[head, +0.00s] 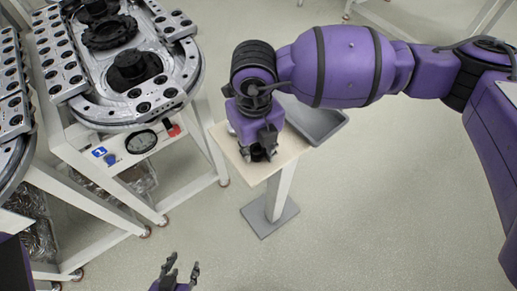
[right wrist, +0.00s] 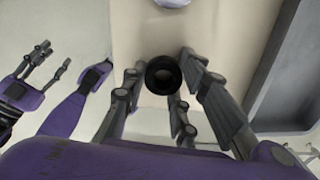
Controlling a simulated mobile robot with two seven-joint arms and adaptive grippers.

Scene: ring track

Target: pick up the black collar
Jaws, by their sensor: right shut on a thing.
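The black collar (right wrist: 163,74) is a small dark ring between the fingers of my right gripper (right wrist: 172,100), over the pale top of a small stand. In the head view my right gripper (head: 262,150) points down at the stand top, shut on the collar, which is mostly hidden there by the fingers. I cannot tell whether the collar still touches the surface. My left gripper (head: 178,272) is open and empty at the bottom of the head view, away from the stand. It also shows at the left of the right wrist view (right wrist: 38,62).
The small stand (head: 222,139) has a pale top and one leg on a grey foot. A grey tray (head: 325,123) lies on its right side. A ring track table (head: 190,62) with black round parts stands at the left. The floor in front is clear.

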